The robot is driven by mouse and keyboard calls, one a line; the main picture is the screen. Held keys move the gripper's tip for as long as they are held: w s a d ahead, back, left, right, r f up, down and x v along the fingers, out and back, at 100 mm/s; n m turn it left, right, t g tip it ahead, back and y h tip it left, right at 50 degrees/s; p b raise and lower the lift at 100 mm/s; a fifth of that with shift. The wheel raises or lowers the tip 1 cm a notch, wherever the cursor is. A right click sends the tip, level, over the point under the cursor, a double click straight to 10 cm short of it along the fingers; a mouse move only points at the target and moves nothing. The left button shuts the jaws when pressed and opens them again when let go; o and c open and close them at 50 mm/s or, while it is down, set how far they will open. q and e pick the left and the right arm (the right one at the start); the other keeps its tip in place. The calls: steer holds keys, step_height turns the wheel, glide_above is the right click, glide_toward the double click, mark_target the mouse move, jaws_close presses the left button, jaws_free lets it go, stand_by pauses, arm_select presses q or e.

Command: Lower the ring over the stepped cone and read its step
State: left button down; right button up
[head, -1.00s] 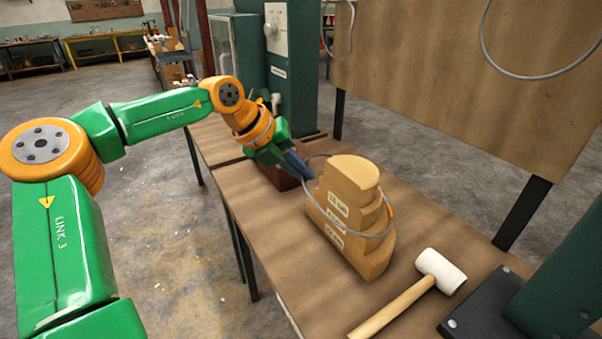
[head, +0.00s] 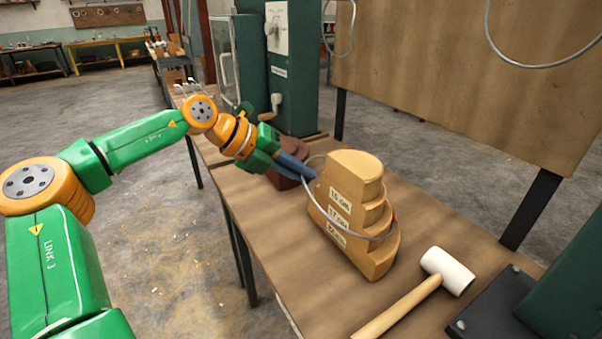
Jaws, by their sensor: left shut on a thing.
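The stepped cone (head: 354,165) is a tan wooden half-round block with several tiers, standing upright on the bench. Its flat face carries labels; the upper two read 15 cm and 17 cm, and the lowest is hard to read. The ring's far part is hidden behind the cone. I cannot tell whether it rests on a step. My left gripper (head: 311,174) is shut on the ring at the cone's left side. My right gripper is not in view.
A white-headed mallet (head: 446,270) lies on the workbench (head: 262,235) in front of the cone. A green machine (head: 291,75) stands behind, and a wooden board (head: 462,85) rises at the right. Bare bench lies left of the cone.

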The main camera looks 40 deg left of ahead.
arm_select(q)
steer(key=shift+s+a+f+n+t+h+b, duration=0.15)
steer(key=shift+f+n+t+h+b, duration=0.15)
steer(key=shift+f+t+h+b, duration=1)
steer(key=shift+w+a+f+n+t+h+b, duration=0.2)
steer(key=shift+h+b, duration=0.5)
steer(key=shift+b, duration=1.25)
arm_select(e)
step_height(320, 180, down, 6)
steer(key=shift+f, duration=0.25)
arm_select(q)
steer(key=shift+d, duration=0.1)
steer(key=f+t+h+b, duration=0.1)
steer(key=b, duration=0.2)
steer(key=f+n+t+h+b, duration=0.1)
steer(key=b, duration=0.3)
steer(key=f+t+h+b, duration=0.1)
steer(key=b, duration=0.2)
steer(key=shift+s+n+t+b, duration=0.3)
steer(key=shift+n+t+b, duration=0.1)
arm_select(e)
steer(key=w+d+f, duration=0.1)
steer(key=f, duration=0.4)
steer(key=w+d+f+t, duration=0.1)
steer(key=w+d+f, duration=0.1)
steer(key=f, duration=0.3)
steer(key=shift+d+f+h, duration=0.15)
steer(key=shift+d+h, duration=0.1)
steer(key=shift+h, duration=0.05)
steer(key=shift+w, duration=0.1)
